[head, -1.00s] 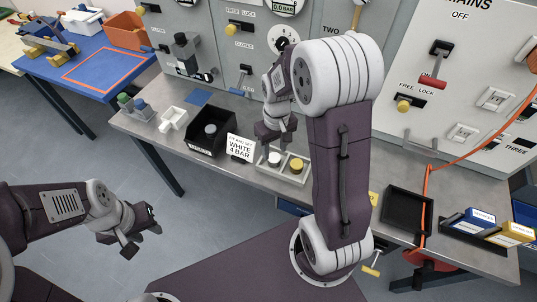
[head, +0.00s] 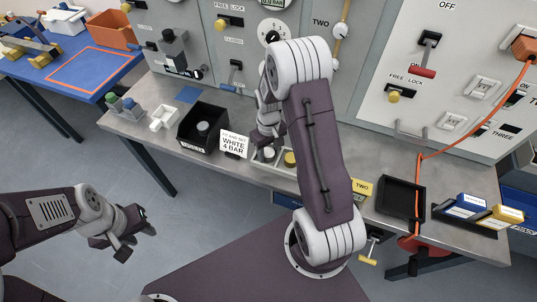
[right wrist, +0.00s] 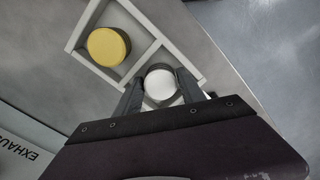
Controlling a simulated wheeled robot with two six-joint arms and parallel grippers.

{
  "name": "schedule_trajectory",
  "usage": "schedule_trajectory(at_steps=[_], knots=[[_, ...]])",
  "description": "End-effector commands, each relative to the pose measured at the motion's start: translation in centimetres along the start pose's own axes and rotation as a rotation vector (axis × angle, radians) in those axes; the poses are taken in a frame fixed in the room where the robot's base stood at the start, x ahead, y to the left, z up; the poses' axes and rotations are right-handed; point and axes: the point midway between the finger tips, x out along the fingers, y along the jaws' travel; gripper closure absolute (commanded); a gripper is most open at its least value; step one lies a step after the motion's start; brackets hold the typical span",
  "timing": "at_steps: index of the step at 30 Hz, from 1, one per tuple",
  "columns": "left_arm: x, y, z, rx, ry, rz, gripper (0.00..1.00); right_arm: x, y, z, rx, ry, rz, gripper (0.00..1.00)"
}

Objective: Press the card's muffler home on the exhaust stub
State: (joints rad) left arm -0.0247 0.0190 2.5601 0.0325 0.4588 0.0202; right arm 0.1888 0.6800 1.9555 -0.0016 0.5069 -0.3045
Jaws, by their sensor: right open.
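The card (head: 234,145) reads "WHITE 4 BAR" and stands on the bench. The white muffler (head: 269,153) sits in one compartment of a pale two-part tray (right wrist: 92,66). A yellow muffler (head: 290,159) sits in the other. My right gripper (head: 267,138) is over the tray, pointing down. In the right wrist view its open fingers (right wrist: 159,84) stand either side of the white muffler (right wrist: 160,83); I cannot tell whether they touch it. I cannot make out the exhaust stub for certain. My left gripper (head: 131,232) is open and empty over the floor.
A black bin (head: 186,142) holding a grey piece stands left of the card. A white scoop-like holder (head: 163,117) is farther left. A black tray (head: 400,196) and an orange hose (head: 419,195) are at the right. The panel (head: 365,85) with levers rises behind the bench.

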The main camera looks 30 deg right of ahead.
Motion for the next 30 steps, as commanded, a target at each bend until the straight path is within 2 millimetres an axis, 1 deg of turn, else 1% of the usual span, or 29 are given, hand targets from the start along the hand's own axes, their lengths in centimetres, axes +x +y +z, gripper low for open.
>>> schedule_trajectory(at_steps=[6,8,9,11,17,20,23,26,28,30], knots=[[0.0,0.0,0.0,0.0,0.0,0.0,0.64,0.1,0.0,0.0,0.0,0.001,0.0,0.53],[0.0,0.0,0.0,0.0,0.0,0.0,0.64,0.1,0.0,0.0,0.0,0.001,0.0,0.7],[0.0,0.0,0.0,0.0,0.0,0.0,0.64,0.1,0.0,0.0,0.0,0.001,0.0,0.81],[0.0,0.0,0.0,0.0,0.0,0.0,0.64,0.1,0.0,0.0,0.0,0.001,0.0,0.98],[0.0,0.0,0.0,0.0,0.0,0.0,0.64,0.1,0.0,0.0,0.0,0.001,0.0,0.99],[0.0,0.0,0.0,0.0,0.0,0.0,0.64,-0.2,0.0,-0.1,0.0,0.002,0.001,0.99],[-0.1,0.0,0.0,0.0,0.0,0.0,0.64,-1.2,0.0,-0.1,0.0,0.004,0.001,0.99],[-0.2,0.0,0.0,0.0,0.0,0.0,0.64,-2.8,0.0,-0.1,0.0,0.006,0.001,0.99],[-0.2,0.0,0.0,0.0,0.0,0.0,0.64,-4.3,0.0,-0.1,0.0,0.006,0.001,0.99],[-0.1,0.0,0.0,0.0,0.0,0.0,0.64,-5.0,-1.5,0.7,-0.005,0.003,0.0,0.99]])
